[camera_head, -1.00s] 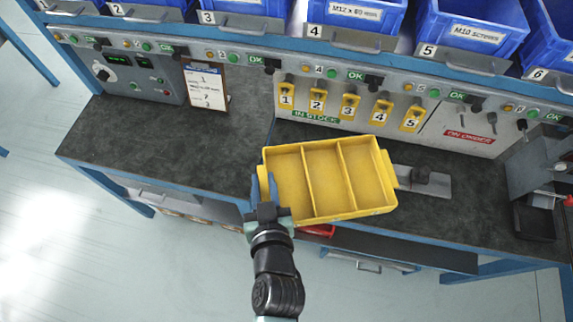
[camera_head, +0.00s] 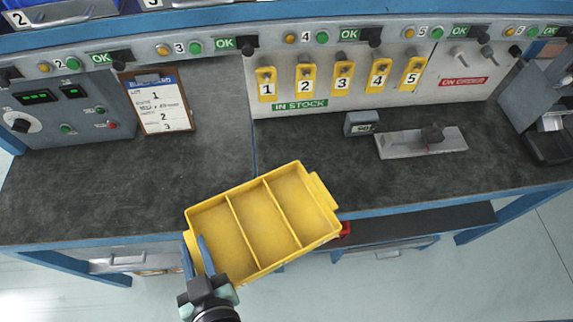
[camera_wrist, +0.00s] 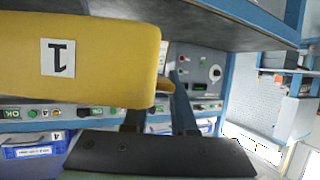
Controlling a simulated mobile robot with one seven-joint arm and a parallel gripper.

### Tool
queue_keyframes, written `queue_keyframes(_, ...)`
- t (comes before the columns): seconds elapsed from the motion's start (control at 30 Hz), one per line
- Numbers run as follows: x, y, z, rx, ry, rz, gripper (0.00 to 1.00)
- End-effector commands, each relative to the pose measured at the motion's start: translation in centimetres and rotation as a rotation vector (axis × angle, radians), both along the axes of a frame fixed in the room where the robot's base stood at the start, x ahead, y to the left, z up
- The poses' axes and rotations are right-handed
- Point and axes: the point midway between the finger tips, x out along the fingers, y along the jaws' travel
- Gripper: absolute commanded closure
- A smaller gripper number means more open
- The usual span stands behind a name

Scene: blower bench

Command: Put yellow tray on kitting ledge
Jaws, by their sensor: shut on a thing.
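The yellow tray (camera_head: 262,228) is empty, with three compartments side by side. My gripper (camera_head: 197,254) is shut on its left end wall. The tray is held in front of the bench's front edge and overlaps it in the head view. It lies slanted in the picture, right end higher. In the wrist view the tray (camera_wrist: 105,85) fills the left side and bears an upside-down label 1. A dark ledge (camera_head: 425,220) runs along the bench front, right of the tray. No label marks it as the kitting ledge.
The dark benchtop (camera_head: 90,195) is clear at left. A clipboard (camera_head: 157,103) leans at the back. A small grey box (camera_head: 361,123) and a metal plate with a dark knob (camera_head: 421,143) stand right of centre. A red thing (camera_head: 345,229) shows beside the tray.

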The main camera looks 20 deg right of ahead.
Motion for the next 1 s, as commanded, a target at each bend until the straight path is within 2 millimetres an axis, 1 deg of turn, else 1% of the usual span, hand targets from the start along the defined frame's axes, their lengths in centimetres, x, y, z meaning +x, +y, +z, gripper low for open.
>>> queue_keyframes(0.03, -0.4, 0.5, -2.0, -0.002, -0.005, 0.008, 1.00)
queue_keyframes(0.2, -1.4, 1.4, -3.5, -0.003, -0.011, 0.019, 1.00)
queue_keyframes(0.43, -1.8, 1.7, -3.6, -0.002, -0.015, 0.023, 1.00)
queue_keyframes(0.53, -1.3, 1.6, -3.5, -0.004, -0.017, 0.023, 1.00)
queue_keyframes(0.67, 0.6, 0.9, -3.4, -0.005, -0.021, 0.022, 1.00)
queue_keyframes(1.0, 7.5, -1.3, -3.4, -0.004, -0.018, 0.021, 1.00)
